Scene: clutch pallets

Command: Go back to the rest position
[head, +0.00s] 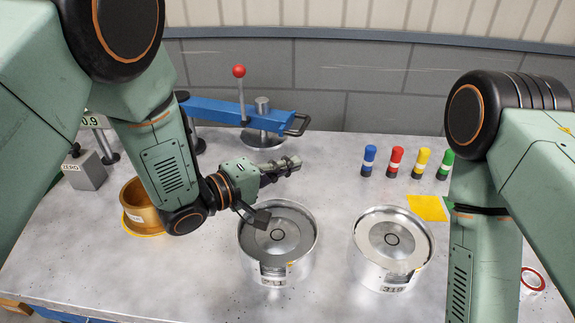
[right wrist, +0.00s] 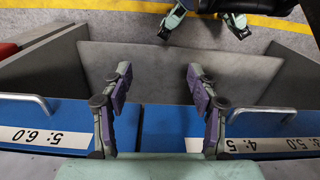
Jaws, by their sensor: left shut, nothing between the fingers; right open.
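My left gripper (head: 291,163) is shut and empty in the head view. It hangs over the bench, above and behind the left metal cup (head: 245,240), and its wrist hides part of the bench. My right gripper (right wrist: 159,72) is open and empty in the right wrist view, with its two fingers well apart. In the head view the right arm hangs down at the right and its gripper is out of sight.
A second metal cup (head: 410,280) stands to the right. A brass-coloured ring (head: 138,205), a blue lever press (head: 215,110) and several coloured markers (head: 396,160) are on the bench. Blue drawer fronts with handles (right wrist: 265,112) lie below my right gripper.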

